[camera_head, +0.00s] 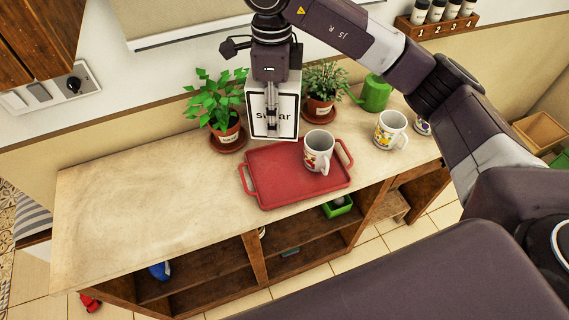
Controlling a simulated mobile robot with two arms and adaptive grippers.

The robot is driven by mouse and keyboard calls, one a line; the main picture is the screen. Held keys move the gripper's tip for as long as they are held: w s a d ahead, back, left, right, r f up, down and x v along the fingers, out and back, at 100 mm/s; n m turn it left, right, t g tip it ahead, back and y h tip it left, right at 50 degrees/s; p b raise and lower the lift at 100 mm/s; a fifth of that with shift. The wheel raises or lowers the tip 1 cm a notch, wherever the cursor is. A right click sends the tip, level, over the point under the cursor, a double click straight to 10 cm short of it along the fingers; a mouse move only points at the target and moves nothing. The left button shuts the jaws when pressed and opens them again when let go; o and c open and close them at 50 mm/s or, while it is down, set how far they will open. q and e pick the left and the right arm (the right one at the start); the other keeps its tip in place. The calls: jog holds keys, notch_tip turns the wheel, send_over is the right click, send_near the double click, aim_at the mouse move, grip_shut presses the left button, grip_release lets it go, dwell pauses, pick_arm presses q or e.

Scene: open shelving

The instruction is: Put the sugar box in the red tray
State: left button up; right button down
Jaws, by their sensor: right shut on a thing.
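The white sugar box (289,126) with a black border and the word "sugar" is upright behind the back edge of the red tray. My right gripper (271,130) comes down from above and is shut on the box, its fingers covering part of the front. I cannot tell whether the box touches the worktop. The red tray (270,185) lies on the wooden worktop with a handle at each end. A white mug with a coloured print (318,150) stands on the right part of the tray; the left part is bare. My left gripper is not in view.
Potted plants (226,130) and (320,105) flank the box closely. A green watering can (375,93) and another mug (390,129) stand to the right. A spice rack (437,22) hangs on the wall. The worktop's left part (140,205) is clear.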

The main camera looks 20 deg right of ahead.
notch_tip(320, 180, down, 13)
jog(key=shift+p, duration=1.2)
notch_tip(320, 180, down, 4)
jog(key=shift+r+p, duration=0.15)
jog(key=shift+p, duration=0.45)
jog(key=shift+f, duration=0.3)
jog(key=shift+f, duration=0.1)
jog(key=shift+f, duration=0.15)
jog(key=c, duration=1.1)
grip_release()
